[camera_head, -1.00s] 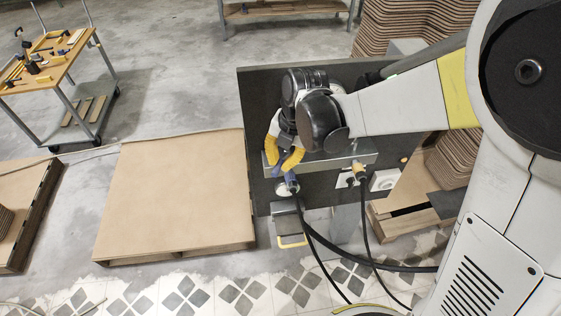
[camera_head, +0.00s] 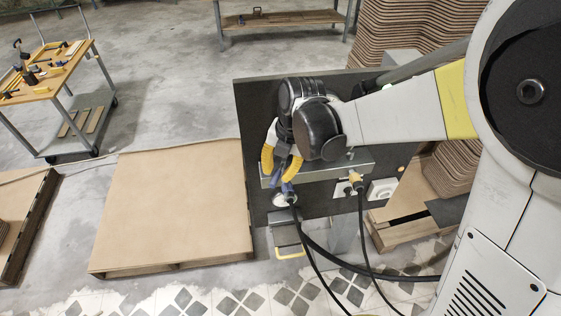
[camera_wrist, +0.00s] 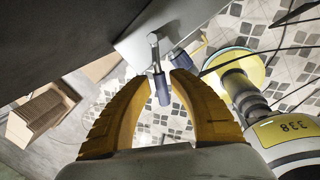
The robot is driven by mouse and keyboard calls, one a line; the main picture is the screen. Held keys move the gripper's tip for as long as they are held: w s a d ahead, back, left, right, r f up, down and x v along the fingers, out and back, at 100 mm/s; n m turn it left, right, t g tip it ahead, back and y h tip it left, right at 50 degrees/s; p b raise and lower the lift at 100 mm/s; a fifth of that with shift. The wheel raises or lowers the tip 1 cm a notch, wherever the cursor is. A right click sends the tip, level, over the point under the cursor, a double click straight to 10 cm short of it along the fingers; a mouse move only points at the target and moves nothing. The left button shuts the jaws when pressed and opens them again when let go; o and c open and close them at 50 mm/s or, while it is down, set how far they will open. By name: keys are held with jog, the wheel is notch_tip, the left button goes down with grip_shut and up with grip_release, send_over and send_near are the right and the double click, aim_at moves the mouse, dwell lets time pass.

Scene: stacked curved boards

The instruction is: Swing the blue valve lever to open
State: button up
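The blue valve lever (camera_wrist: 163,88) has a dark blue grip on a metal stem, and it hangs below a grey metal plate in the wrist view. My gripper (camera_wrist: 160,80) has two curved yellow fingers. They stand apart, one on each side of the lever's grip, with a visible gap at least on the left. Contact on the right is hard to judge. In the head view, my gripper (camera_head: 280,171) is at the panel's front left, with the blue lever (camera_head: 292,171) by its right finger. The lever is partly hidden there by the finger and wrist.
A second blue fitting (camera_wrist: 180,57) sits just right of the lever. A dark panel (camera_head: 258,110) carries a metal ledge (camera_head: 335,171), a brass fitting (camera_head: 356,181) and black hoses (camera_head: 325,250). A pallet (camera_head: 170,210) lies left; a tool cart (camera_head: 45,90) stands farther back.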

notch_tip(320, 180, up, 11)
jog(key=d, duration=0.2)
jog(key=shift+s, duration=0.45)
jog(key=shift+r, duration=0.1)
